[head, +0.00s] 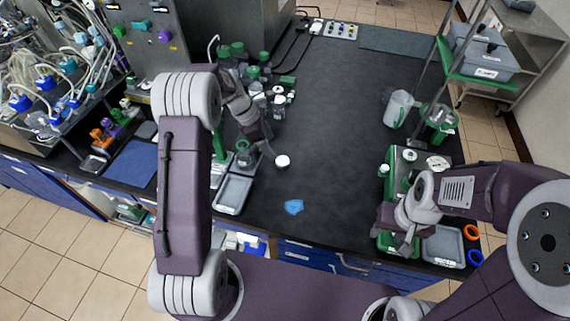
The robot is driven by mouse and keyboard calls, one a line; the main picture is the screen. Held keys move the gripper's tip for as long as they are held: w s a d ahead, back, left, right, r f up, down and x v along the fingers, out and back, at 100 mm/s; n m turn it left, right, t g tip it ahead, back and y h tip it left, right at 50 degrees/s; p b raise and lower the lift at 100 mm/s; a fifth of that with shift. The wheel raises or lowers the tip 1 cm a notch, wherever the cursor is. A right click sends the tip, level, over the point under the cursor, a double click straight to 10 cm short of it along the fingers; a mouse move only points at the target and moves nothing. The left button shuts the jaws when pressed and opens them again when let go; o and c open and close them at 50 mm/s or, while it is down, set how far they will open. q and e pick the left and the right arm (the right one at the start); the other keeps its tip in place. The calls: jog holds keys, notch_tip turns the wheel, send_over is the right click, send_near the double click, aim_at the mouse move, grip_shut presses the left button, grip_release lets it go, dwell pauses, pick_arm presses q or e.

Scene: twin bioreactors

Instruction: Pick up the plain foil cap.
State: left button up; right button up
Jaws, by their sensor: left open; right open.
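I cannot tell for sure which thing is the plain foil cap. A small pale round piece (283,160) lies on the dark bench near the middle. A silvery round piece (437,163) shows at the right, by the green and grey equipment. My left gripper (268,148) points down just left of the pale piece, near a small flask (244,158); its fingers are small and partly hidden. My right gripper (404,240) is open over the front of the green-edged equipment at the right. Neither gripper visibly holds anything.
A grey tray (233,194) lies at the front left and another grey tray (443,247) at the front right. A blue piece (293,207) lies near the front edge. Green-capped bottles (264,58) stand behind my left gripper. The bench (340,120) is clear in the middle.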

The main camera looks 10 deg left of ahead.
aim_at(283, 160)
pick_arm(q)
jog(key=f, duration=0.1)
jog(key=d+f, duration=0.2)
jog(key=shift+w+d, duration=0.15)
jog(key=shift+w, duration=0.15)
jog(key=x, duration=0.5)
jog(key=shift+s+a+f+p, duration=0.2)
jog(key=shift+a+p, duration=0.2)
jog(key=shift+w+d+f, duration=0.1)
jog(key=shift+d+f, duration=0.05)
jog(key=c, duration=1.4)
pick_arm(e)
jog(key=shift+d+r, duration=0.2)
jog(key=shift+r, duration=0.1)
